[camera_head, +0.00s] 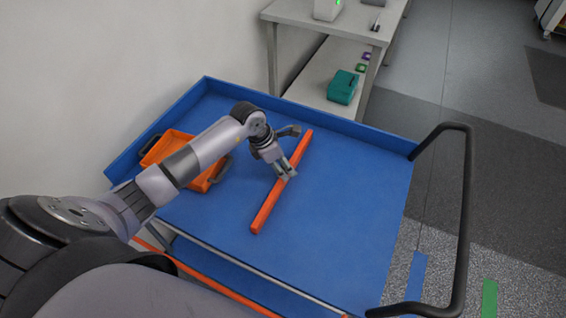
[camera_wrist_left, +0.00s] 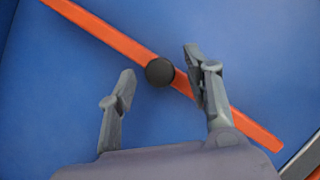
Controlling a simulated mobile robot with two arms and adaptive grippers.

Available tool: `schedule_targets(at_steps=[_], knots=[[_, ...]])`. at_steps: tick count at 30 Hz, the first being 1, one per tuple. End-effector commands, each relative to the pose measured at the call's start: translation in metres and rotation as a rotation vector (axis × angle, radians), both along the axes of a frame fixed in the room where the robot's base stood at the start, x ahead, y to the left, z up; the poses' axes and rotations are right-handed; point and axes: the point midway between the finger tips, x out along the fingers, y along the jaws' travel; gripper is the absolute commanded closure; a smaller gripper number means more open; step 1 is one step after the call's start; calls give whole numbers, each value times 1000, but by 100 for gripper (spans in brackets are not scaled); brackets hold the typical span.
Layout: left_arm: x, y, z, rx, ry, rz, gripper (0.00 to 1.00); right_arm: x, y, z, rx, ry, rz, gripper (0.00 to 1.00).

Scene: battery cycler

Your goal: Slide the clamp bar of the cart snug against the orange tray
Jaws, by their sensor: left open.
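The orange clamp bar (camera_head: 266,212) lies across the blue cart top, to the right of the orange tray (camera_head: 176,145), with a clear gap between them. The tray has dark handles and is partly hidden behind my left arm. My left gripper (camera_head: 286,174) is over the middle of the bar. In the left wrist view the bar (camera_wrist_left: 105,31) runs diagonally, with a round black knob (camera_wrist_left: 159,72) at its middle. My left gripper (camera_wrist_left: 160,85) is open, its fingers on either side of the knob and apart from it. My right gripper is not in view.
The blue cart (camera_head: 340,220) has a raised rim at the back and left, and a black push handle (camera_head: 468,200) on the right. Bare surface lies on both sides of the bar. A grey bench (camera_head: 335,72) with a teal box (camera_head: 342,87) stands behind the cart.

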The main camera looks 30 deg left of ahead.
Motion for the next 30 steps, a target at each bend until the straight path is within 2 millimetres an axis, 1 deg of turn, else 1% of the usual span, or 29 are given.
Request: schedule_targets(at_steps=[2, 7, 22, 30], knots=[[0, 0, 0, 0, 0, 0, 54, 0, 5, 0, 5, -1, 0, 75], [0, 0, 0, 0, 0, 0, 66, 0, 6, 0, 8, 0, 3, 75], [0, 0, 1, 0, 0, 0, 99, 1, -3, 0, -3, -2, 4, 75], [0, 0, 1, 0, 0, 0, 100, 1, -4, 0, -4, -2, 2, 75]])
